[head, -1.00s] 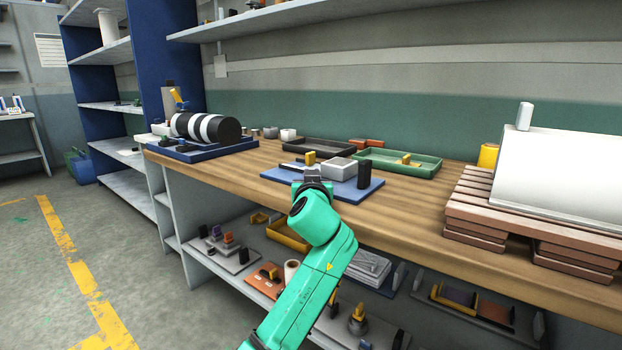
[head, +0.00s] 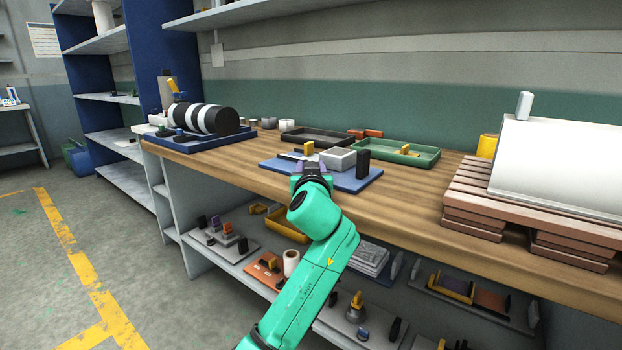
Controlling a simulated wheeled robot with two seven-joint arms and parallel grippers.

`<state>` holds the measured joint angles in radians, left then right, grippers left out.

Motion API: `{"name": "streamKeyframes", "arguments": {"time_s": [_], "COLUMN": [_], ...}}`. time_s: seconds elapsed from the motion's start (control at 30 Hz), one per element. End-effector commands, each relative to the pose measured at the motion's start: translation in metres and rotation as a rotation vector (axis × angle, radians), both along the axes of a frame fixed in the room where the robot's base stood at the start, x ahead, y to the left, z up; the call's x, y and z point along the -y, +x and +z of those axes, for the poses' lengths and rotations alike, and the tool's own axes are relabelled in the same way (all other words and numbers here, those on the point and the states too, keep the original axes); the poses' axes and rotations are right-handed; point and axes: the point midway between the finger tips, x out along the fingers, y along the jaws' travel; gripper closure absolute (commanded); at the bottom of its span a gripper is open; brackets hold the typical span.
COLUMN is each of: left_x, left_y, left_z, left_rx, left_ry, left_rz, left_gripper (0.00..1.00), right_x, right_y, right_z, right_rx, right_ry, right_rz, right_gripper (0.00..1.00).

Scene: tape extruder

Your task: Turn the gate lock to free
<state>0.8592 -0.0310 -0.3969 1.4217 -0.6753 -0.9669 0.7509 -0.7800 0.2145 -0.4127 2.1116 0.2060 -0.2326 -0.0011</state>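A blue-based fixture (head: 367,182) stands near the bench's front edge. It carries a grey block (head: 338,158), a black upright block (head: 362,164) and a small yellow part (head: 309,148). My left gripper (head: 311,167), on the green arm, is at the fixture's front left edge. Its fingers are small and partly hidden by its own wrist, so I cannot tell their opening or contact. A small purple patch shows beside them. A machine with a black-and-white striped roller (head: 205,118) and a yellow lever (head: 174,87) stands farther left. I cannot tell which part is the gate lock. My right gripper is out of view.
A black tray (head: 290,137) and a green tray (head: 432,160) lie behind the fixture. A large white sloped block (head: 560,165) on brown slats (head: 470,205) stands at the right. The lower shelf holds several small parts. The bench front between the fixture and slats is clear.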

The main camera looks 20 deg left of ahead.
Motion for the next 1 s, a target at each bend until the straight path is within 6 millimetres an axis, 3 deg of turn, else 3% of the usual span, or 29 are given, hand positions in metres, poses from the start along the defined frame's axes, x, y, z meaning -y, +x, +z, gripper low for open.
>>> {"name": "streamKeyframes", "arguments": {"time_s": [0.4, 0.5, 0.8, 0.83, 0.9, 1.0], "left_x": [0.029, 0.033, 0.035, 0.035, 0.035, 0.033], "left_y": [-0.104, -0.119, -0.127, -0.127, -0.127, -0.124], "left_z": [0.0, 0.0, 0.0, 0.0, 0.0, -0.003], "left_rx": [-0.002, -0.003, -0.001, -0.001, -0.003, -0.02], "left_ry": [-0.006, -0.002, -0.001, -0.001, -0.001, 0.003], "left_rz": [-0.002, -0.001, 0.0, 0.0, 0.0, -0.003], "left_gripper": [0.54, 0.54, 0.54, 0.5, 0.3, 0.3], "right_x": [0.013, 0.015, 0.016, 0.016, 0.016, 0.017], "right_y": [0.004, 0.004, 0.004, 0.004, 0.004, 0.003], "right_z": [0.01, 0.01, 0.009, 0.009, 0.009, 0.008], "right_rx": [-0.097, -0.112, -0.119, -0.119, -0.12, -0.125], "right_ry": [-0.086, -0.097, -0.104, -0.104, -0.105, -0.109], "right_rz": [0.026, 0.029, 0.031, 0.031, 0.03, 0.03], "right_gripper": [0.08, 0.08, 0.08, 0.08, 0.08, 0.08]}}
